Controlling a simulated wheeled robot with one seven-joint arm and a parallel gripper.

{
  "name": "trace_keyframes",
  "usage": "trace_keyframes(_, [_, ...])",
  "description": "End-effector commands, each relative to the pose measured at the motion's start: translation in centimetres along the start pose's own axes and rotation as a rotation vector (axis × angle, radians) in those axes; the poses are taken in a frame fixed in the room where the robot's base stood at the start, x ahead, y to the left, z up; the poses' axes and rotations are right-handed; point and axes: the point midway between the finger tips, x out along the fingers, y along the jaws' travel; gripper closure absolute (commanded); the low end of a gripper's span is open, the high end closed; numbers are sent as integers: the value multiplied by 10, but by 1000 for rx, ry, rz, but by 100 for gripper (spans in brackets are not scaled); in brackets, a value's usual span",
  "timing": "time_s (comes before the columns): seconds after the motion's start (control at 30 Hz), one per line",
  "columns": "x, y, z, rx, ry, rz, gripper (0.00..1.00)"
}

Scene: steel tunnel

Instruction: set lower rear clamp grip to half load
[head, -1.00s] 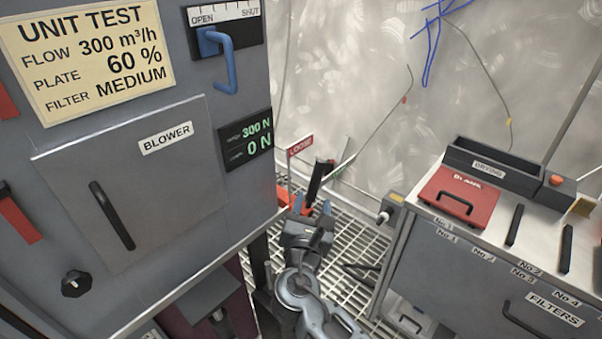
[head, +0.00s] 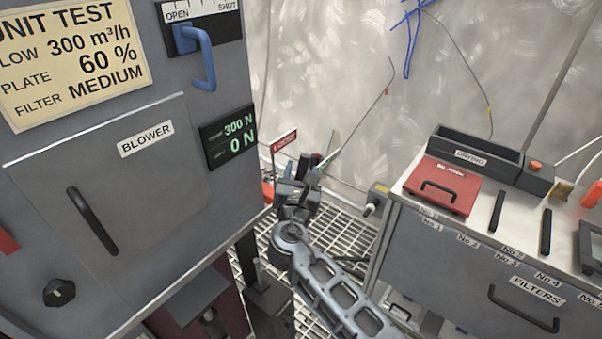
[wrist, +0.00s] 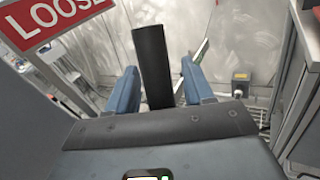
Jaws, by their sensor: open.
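The black clamp grip (wrist: 153,65) stands as an upright bar in the wrist view. The blue fingers of my gripper (wrist: 160,75) are open, one on each side of it, with visible gaps. I cannot tell how deep the bar sits between them. In the head view my gripper (head: 297,188) is beyond the cabinet's right edge and covers most of the grip. The readout (head: 230,138) on the cabinet shows 300 N above and 0 N below. A red LOOSE sign (wrist: 55,18) is at the upper left of the wrist view; it also shows in the head view (head: 283,142).
The grey blower cabinet (head: 185,75) with a blue lever (head: 203,60) stands close on the left. A filter bench (head: 440,245) with a red case (head: 440,187) and a drying tray (head: 480,157) stands on the right. Grated floor (head: 335,232) lies between them.

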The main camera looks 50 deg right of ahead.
Motion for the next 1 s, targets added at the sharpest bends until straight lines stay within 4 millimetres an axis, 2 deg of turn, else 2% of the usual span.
trace_keyframes(0.07, [0, 0, 0, 0, 0, 0, 51])
trace_keyframes(0.57, [0, 0, 0, 0, 0, 0, 99])
trace_keyframes(1.0, [2, 3, 0, 5, 8, -2, 100])
